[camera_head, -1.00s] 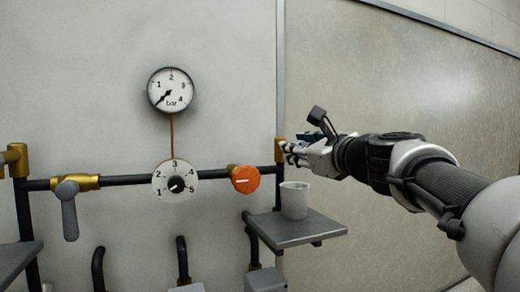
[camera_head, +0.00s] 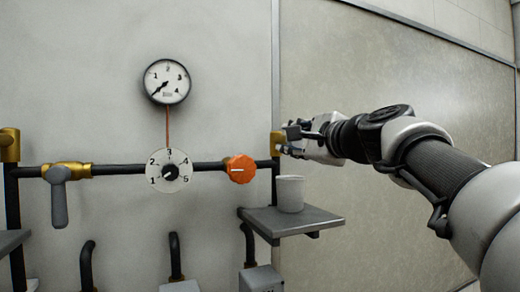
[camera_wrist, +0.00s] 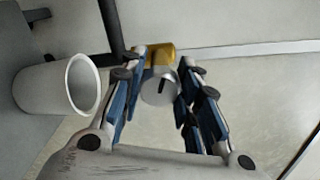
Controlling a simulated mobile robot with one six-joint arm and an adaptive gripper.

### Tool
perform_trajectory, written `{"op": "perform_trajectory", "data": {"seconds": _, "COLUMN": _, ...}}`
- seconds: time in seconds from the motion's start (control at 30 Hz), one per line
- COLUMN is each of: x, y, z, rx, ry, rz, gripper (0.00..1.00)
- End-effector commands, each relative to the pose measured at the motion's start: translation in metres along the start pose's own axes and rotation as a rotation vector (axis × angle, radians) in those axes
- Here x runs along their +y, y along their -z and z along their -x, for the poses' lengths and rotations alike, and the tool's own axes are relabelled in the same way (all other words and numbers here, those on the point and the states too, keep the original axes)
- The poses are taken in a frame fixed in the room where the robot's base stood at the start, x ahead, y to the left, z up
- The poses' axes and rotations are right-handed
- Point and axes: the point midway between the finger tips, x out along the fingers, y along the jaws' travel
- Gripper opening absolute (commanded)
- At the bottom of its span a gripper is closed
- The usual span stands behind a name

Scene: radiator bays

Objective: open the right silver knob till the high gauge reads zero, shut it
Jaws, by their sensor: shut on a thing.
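The silver knob (camera_wrist: 159,88) sits on a brass fitting (camera_wrist: 160,54) at the pipe's right end. My gripper (camera_wrist: 162,78) is shut on the knob, with a finger on either side of it in the wrist view. In the head view my gripper (camera_head: 287,146) hides the knob and touches the area of the brass fitting (camera_head: 276,144). The round gauge (camera_head: 167,81) is high on the wall. Its needle points down-left, below the 1, at or near the low end of the scale.
A white cup (camera_head: 290,194) stands on a grey shelf (camera_head: 275,225) just below my gripper; it is close at left in the wrist view (camera_wrist: 50,95). An orange knob (camera_head: 240,169), a numbered dial (camera_head: 168,171) and a grey lever (camera_head: 58,200) line the pipe.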

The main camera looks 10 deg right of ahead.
Motion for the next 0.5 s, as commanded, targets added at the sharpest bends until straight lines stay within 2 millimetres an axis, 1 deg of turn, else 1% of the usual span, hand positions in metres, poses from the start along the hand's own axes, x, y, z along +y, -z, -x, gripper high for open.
{"op": "perform_trajectory", "data": {"seconds": 0.2, "x": 0.0021, "y": -0.0001, "z": 0.0001, "rx": -0.002, "ry": 0.001, "rz": 0.169, "gripper": 0.06}}
{"op": "perform_trajectory", "data": {"seconds": 0.5, "x": 0.0019, "y": -0.0002, "z": 0.0000, "rx": -0.002, "ry": 0.000, "rz": 0.311, "gripper": 0.06}}
